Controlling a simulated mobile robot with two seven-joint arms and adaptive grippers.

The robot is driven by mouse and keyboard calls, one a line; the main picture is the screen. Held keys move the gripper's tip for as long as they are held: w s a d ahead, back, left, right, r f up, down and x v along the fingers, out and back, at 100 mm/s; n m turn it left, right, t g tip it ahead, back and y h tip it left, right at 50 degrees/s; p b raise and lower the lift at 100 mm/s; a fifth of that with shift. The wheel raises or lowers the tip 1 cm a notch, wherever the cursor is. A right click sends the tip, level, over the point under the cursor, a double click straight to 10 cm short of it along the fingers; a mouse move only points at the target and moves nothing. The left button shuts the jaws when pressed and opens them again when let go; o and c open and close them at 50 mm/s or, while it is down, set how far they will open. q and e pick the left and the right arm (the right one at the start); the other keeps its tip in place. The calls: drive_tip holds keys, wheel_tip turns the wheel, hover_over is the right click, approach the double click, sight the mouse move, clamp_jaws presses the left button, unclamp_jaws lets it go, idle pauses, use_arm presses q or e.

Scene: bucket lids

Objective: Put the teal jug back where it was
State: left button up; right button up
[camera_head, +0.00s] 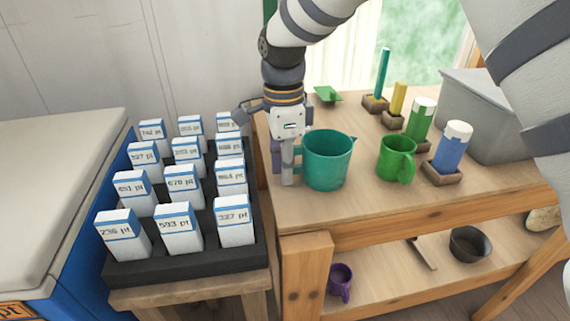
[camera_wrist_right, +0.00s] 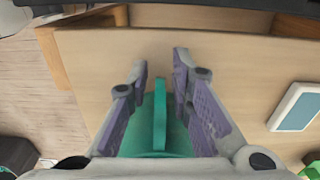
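The teal jug (camera_head: 327,160) stands upright on the wooden workbench top (camera_head: 365,205), its handle pointing left. In the wrist view the jug's handle (camera_wrist_right: 160,115) runs between the two fingers of my right gripper (camera_wrist_right: 160,72), with its body partly hidden below. The fingers are apart, with a gap on each side of the handle. In the head view my right gripper (camera_head: 287,172) points down at the jug's left side, around the handle. My left gripper is not in view.
A green mug (camera_head: 397,158) stands right of the jug. Colored cylinders in wooden holders, including a blue one (camera_head: 452,148), and a grey bin (camera_head: 480,110) are farther right. Left is a black tray (camera_head: 190,262) of labelled white boxes. A purple mug (camera_head: 340,281) and dark bowl (camera_head: 469,243) sit below.

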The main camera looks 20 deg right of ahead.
drive_tip(key=shift+o, duration=0.3)
wheel_tip(320, 180, up, 12)
drive_tip(key=shift+a, duration=0.15)
idle(0.4)
